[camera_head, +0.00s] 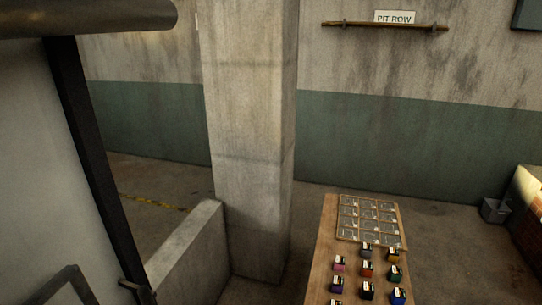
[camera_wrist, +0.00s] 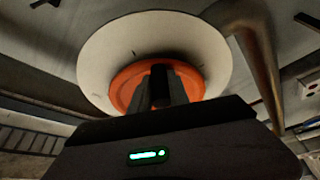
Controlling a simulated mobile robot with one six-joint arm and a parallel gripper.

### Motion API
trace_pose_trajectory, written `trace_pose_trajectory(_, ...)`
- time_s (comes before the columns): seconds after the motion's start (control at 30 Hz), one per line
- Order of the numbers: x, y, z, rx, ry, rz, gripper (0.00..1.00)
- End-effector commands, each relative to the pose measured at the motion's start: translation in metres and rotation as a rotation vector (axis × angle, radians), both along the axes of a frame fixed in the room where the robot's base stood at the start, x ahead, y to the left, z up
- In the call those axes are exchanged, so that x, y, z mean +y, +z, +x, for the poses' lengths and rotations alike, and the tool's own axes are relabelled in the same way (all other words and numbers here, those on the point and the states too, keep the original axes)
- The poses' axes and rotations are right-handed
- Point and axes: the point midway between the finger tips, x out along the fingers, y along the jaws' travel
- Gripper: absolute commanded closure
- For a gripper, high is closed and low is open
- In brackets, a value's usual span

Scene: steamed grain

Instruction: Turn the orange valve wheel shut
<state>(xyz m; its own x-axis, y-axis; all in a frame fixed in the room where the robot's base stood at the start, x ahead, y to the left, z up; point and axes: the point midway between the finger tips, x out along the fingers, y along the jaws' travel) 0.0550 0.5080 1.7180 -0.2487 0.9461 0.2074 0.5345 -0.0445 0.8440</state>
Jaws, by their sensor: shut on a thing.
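The orange valve wheel (camera_wrist: 124,84) shows in the wrist view, in front of a round pale disc (camera_wrist: 97,58). My gripper (camera_wrist: 160,80) reaches up to the wheel, and its dark fingers are close together over the wheel's middle. The fingers are shut on the wheel and hide its centre. Neither the wheel nor my gripper is in the head view.
A brown pipe (camera_wrist: 258,60) runs close at the right of the disc. In the head view, a concrete pillar (camera_head: 250,150) and low wall (camera_head: 188,250) stand mid-room. A wooden table (camera_head: 322,235) holds a tray and several small coloured boxes.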

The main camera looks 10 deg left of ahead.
Motion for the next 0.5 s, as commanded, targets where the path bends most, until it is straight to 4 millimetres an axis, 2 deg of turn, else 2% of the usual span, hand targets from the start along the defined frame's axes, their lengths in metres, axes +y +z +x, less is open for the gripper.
trace_pose_trajectory(0.43,-0.0002,-0.0051,-0.0015,0.006,0.002,-0.008,1.00)
trace_pose_trajectory(0.47,-0.0002,-0.0053,-0.0016,0.006,0.002,-0.008,0.74)
trace_pose_trajectory(0.5,-0.0002,-0.0054,-0.0015,0.006,0.002,-0.008,0.66)
